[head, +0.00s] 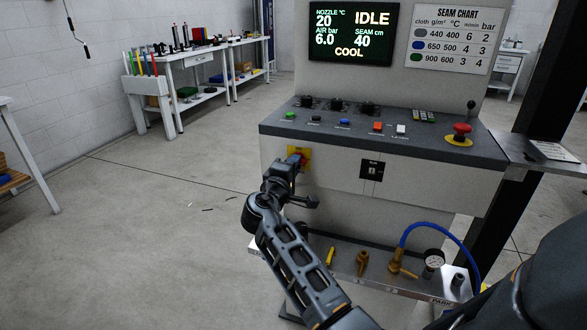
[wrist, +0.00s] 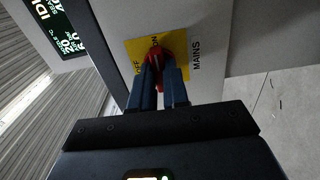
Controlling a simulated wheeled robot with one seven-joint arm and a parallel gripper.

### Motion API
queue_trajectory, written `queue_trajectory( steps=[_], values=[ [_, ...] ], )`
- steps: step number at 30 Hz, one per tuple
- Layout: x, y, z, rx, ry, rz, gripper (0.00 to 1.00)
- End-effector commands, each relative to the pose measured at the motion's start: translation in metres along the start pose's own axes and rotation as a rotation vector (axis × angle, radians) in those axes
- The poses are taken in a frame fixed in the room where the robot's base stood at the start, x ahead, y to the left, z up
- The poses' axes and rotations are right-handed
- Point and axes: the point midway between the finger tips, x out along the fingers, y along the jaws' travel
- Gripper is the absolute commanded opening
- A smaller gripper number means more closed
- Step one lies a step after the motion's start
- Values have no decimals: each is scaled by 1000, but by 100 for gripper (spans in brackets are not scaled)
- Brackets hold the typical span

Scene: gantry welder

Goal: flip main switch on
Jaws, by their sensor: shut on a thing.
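The main switch is a red knob (wrist: 154,56) on a yellow plate (wrist: 178,45) marked OFF and ON, with MAINS printed beside it. In the head view the yellow plate (head: 306,152) sits on the left of the welder's front panel, below the control desk. My gripper (wrist: 159,76) is shut on the red knob, with one finger on each side. The fingers hide part of the knob. The knob's grip seems roughly in line with the ON mark, but its exact angle is hard to tell.
The display (head: 352,34) is lit and reads IDLE and COOL. The desk (head: 375,142) with buttons and a red emergency stop (head: 462,129) overhangs the switch. A shelf (head: 345,262) with brass nozzles and a blue hose lies below.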

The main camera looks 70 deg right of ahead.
Motion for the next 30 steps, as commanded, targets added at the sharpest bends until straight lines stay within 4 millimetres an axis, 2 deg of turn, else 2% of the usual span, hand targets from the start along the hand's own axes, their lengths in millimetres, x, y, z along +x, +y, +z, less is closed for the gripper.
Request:
queue_trajectory(
  steps=[8, 9, 17, 25, 30],
  values=[
    [0, -2, 1, 1, -2, -4, 0],
    [0, -2, 1, 1, -2, -4, 17],
    [0, -1, 0, 1, -1, -2, 40],
    [-3, -1, 0, 0, 0, -1, 40],
    [-23, -2, -1, -1, 3, -1, 40]
  ],
)
